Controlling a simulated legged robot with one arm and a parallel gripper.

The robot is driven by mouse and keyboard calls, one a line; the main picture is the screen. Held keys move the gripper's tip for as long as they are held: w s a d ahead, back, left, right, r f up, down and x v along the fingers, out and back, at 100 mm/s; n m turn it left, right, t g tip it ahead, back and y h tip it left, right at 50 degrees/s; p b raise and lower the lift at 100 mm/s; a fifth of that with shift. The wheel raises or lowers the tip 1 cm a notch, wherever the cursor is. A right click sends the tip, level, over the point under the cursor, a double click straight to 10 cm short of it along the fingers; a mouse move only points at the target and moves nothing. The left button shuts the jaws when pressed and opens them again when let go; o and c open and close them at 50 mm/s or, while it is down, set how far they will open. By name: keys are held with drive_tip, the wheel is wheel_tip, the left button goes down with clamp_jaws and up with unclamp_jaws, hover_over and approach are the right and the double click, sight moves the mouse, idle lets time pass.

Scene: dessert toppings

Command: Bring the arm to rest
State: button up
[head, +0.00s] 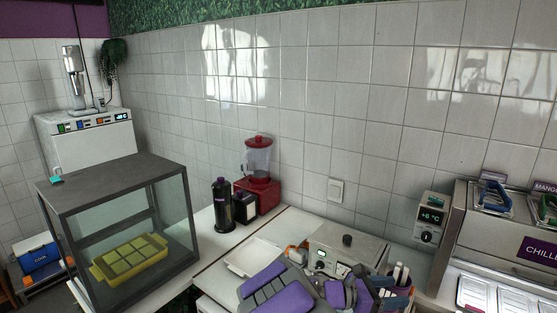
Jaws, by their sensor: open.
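My arm (282,287), in purple and dark grey, shows at the bottom centre of the head view, low in front of the counter. Its lower part is cut off by the frame edge. My gripper (366,291) is at the arm's right end, open, with nothing visible in it. It overlaps the front of a grey box-like appliance with a black knob (346,241) and the left side of a cup of white-handled tools (402,279). I cannot tell how far it is from them.
A white tray (235,268) lies left of my arm. A red blender (258,190) and dark bottle (222,212) stand behind. A glass case (118,173) with a yellow mould (128,257) is at left. A chilled topping station (480,245) is at right.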

drive_tip(key=s+d+r+m+g+y, duration=0.1)
drive_tip(key=s+m+g+y, duration=0.4)
drive_tip(key=s, duration=0.6)
drive_tip(key=s+d+r+m+g+y, duration=0.1)
drive_tip(key=s+r+m+y, duration=0.1)
drive_tip(key=s+m, duration=0.7)
drive_tip(key=s+a+f+m+t+y, duration=0.1)
drive_tip(key=s+a+m+t+y, duration=0.1)
drive_tip(key=s+a+m+y, duration=0.3)
drive_tip(key=s+a+y, duration=0.4)
drive_tip(key=s+a, duration=0.7)
drive_tip(key=shift+s+f+m, duration=0.3)
drive_tip(key=shift+f+m, duration=0.1)
